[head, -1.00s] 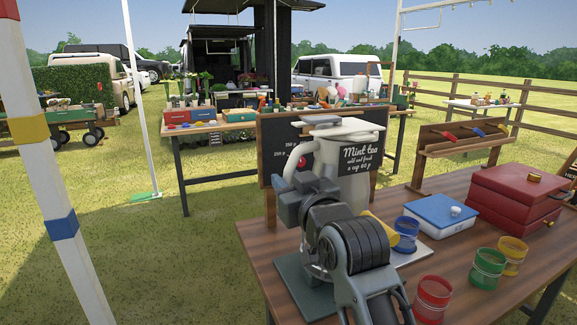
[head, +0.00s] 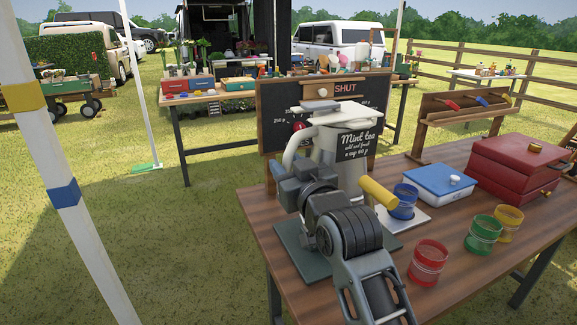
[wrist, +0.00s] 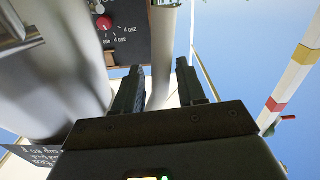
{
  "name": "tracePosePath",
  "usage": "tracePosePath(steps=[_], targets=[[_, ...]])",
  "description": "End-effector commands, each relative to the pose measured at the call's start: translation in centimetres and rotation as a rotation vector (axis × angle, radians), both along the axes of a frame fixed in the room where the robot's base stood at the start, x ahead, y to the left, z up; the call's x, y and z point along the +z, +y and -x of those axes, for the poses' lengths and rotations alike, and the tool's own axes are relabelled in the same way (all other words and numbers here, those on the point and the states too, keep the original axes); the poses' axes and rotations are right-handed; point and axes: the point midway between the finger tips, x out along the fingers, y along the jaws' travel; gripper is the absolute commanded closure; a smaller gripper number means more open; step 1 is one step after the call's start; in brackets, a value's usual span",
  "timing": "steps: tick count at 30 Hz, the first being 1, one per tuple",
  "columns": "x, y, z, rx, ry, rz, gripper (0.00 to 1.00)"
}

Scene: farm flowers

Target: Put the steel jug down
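The steel jug (head: 328,147) has a pale lid and a curved handle (head: 290,150) on its left. It looks upright over the near table, in front of the chalkboard. A dark "Mint tea" sign (head: 360,143) overlaps its right side. My arm hides its base, so I cannot tell whether it touches what is below. In the wrist view the jug's grey body (wrist: 55,75) fills the left, and its handle (wrist: 162,55) passes between the two fingers of my gripper (wrist: 160,85). The fingers are close on both sides of the handle. In the head view my arm hides the fingers.
A dark green mat (head: 290,240) lies under my arm. Right of the jug are a yellow cylinder (head: 379,193), a blue cup (head: 403,203), red (head: 428,262), green (head: 484,236) and yellow (head: 508,224) cups, a blue-lidded box (head: 438,183) and a red chest (head: 515,165). The chalkboard (head: 375,92) stands behind.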

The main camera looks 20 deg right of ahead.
Motion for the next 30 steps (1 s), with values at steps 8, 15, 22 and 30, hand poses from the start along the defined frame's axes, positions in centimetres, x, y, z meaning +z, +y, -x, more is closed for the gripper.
tracePosePath(steps=[8,15,22,30], targets=[[0.0,0.0,0.0,0.0,0.0,0.0,0.45],[0.2,0.0,0.6,0.0,-0.001,0.001,0.45],[0.0,0.0,4.7,-0.001,0.001,0.004,0.45],[0.1,0.0,9.8,-0.001,0.0,0.003,0.45]])
